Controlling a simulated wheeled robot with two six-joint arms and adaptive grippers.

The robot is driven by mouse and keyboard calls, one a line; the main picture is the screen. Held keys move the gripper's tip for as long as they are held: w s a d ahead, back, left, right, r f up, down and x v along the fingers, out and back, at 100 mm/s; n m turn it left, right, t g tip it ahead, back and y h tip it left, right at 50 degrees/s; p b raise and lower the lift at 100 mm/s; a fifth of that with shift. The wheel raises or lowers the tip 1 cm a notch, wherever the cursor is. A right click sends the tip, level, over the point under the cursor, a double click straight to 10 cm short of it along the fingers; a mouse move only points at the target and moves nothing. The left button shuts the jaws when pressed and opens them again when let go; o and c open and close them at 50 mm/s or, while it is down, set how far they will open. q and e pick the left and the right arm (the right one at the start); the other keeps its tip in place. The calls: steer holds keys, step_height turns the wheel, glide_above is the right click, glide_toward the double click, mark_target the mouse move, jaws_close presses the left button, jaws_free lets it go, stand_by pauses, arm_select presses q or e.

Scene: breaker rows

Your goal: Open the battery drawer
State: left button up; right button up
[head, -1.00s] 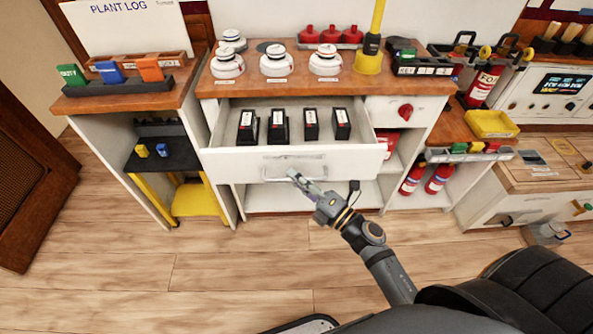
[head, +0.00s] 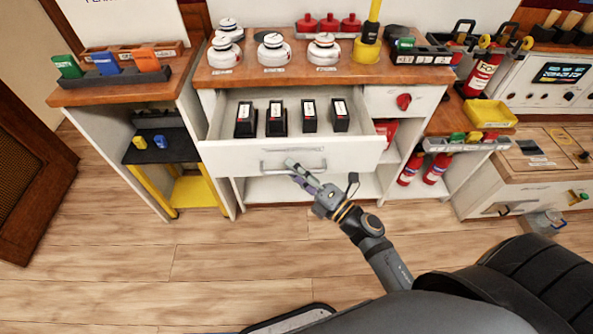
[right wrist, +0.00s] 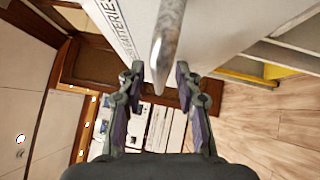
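The battery drawer (head: 225,155) is pulled out of the white cabinet, and several black batteries (head: 277,118) stand inside it. Its metal bar handle (head: 275,168) is on the drawer front. In the right wrist view the drawer front (right wrist: 140,30) carries a "BATTERIES" label, and the handle (right wrist: 165,50) runs down between my fingertips. My left gripper is not in view.
Smoke detectors (head: 273,50) and a yellow-based tool (head: 367,50) stand on the wooden top (head: 300,78). A red knob (head: 404,101) is right of the drawer. Fire extinguishers (head: 436,168) stand lower right. The wooden floor (head: 220,262) in front is clear.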

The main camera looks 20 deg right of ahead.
steer(key=v, duration=1.2)
stand_by(0.3)
